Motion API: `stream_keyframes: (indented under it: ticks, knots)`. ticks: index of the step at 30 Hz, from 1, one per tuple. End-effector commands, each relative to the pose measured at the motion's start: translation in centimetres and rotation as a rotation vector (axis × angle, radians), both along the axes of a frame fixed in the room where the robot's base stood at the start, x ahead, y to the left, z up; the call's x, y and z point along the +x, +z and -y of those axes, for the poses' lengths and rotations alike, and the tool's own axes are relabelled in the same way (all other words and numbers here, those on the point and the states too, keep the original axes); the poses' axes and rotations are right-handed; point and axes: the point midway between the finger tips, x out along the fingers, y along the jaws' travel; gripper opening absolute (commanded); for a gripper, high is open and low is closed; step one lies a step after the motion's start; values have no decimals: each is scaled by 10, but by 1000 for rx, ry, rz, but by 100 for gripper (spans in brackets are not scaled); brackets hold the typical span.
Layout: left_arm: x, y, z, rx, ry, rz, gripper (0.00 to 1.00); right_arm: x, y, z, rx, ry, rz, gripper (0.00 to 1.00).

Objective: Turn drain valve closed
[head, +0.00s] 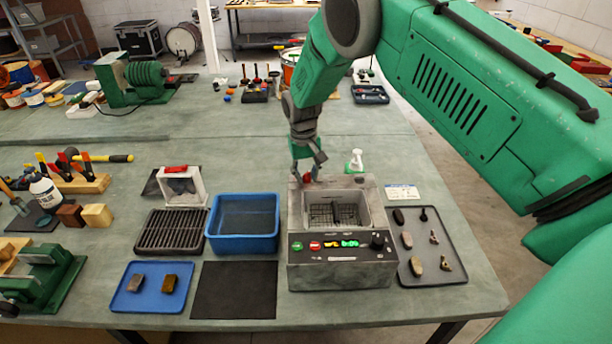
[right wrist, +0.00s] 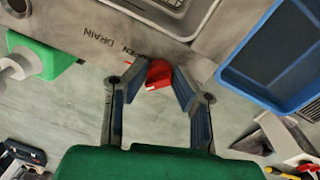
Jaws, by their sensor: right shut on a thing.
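The drain valve's red handle (right wrist: 158,74) is at the back edge of the grey ultrasonic-cleaner-like tank (head: 340,276). In the right wrist view, the words DRAIN and OPEN are printed on the tank beside it. A bit of the red handle (head: 307,178) also shows in the head view at the tank's back left. My right gripper (head: 307,163) reaches down behind the tank. In the right wrist view its fingers (right wrist: 157,82) are shut on the red handle, one on each side. The valve body is hidden. My left gripper is not in view.
A blue tub (head: 243,247) stands close left of the tank. A grey tray (head: 432,273) with small parts lies to its right. A white-topped green item (head: 356,160) stands behind the tank. A black mat (head: 235,290) lies in front of the tub.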

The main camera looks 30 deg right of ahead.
Motion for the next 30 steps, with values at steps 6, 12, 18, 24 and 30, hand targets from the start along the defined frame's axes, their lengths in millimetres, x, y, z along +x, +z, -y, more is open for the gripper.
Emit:
stream_keyframes:
  ticks: [6,12,18,24,30]
  knots:
    - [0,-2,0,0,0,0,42,1,0,-1,1,207,6,0]
    - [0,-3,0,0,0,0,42,1,0,0,1,384,5,0]
    - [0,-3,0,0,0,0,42,1,0,0,1,526,6,0]
    - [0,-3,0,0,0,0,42,1,0,0,-1,624,4,0]
    - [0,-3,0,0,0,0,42,1,0,0,0,673,4,0]
